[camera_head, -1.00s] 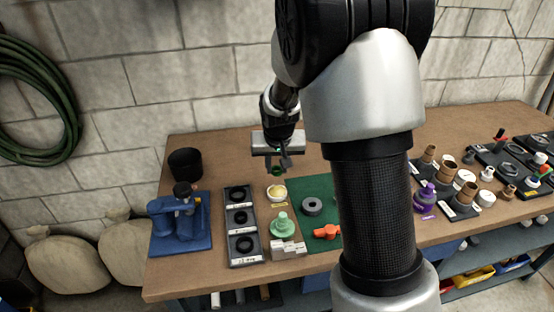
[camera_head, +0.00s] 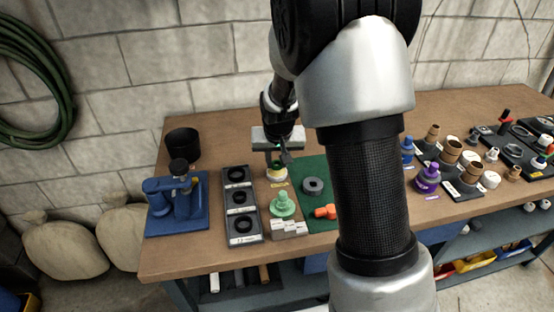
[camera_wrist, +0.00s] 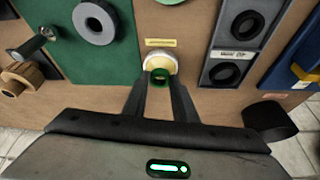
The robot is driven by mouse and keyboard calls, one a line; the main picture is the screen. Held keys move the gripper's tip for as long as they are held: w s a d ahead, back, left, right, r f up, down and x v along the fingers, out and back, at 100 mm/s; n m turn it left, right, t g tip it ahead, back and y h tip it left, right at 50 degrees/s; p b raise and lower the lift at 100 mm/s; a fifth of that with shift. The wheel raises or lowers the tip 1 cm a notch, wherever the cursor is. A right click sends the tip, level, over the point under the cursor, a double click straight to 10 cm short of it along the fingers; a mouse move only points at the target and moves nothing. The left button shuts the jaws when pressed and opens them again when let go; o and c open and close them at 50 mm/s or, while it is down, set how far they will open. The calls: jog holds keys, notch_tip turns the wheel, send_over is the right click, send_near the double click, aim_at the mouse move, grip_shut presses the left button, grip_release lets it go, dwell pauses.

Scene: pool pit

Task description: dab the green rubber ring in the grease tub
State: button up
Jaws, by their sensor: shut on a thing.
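My gripper (camera_head: 279,158) is shut on the green rubber ring, which shows between the fingertips in the wrist view (camera_wrist: 160,79). In the head view the ring is a small green patch low between the fingers, partly hidden. The grease tub (camera_head: 277,173) is a small pale cup with yellowish grease, directly below the fingertips. In the wrist view the tub (camera_wrist: 160,61) lies right behind the ring and overlaps it. I cannot tell whether the ring touches the grease.
A black tray with dark rings (camera_head: 241,224) lies left of the tub, with a blue press (camera_head: 178,207) beyond it. A pale green stepped part (camera_head: 283,206) stands in front. A grey ring (camera_head: 313,185) sits on the green mat (camera_head: 318,167) to the right. My arm hides the table's middle.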

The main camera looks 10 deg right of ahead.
jog(key=shift+f+b, duration=0.3)
jog(key=shift+b, duration=0.05)
dwell(1.7)
jog(key=shift+r+p, duration=2.3)
jog(key=shift+r, duration=1.25)
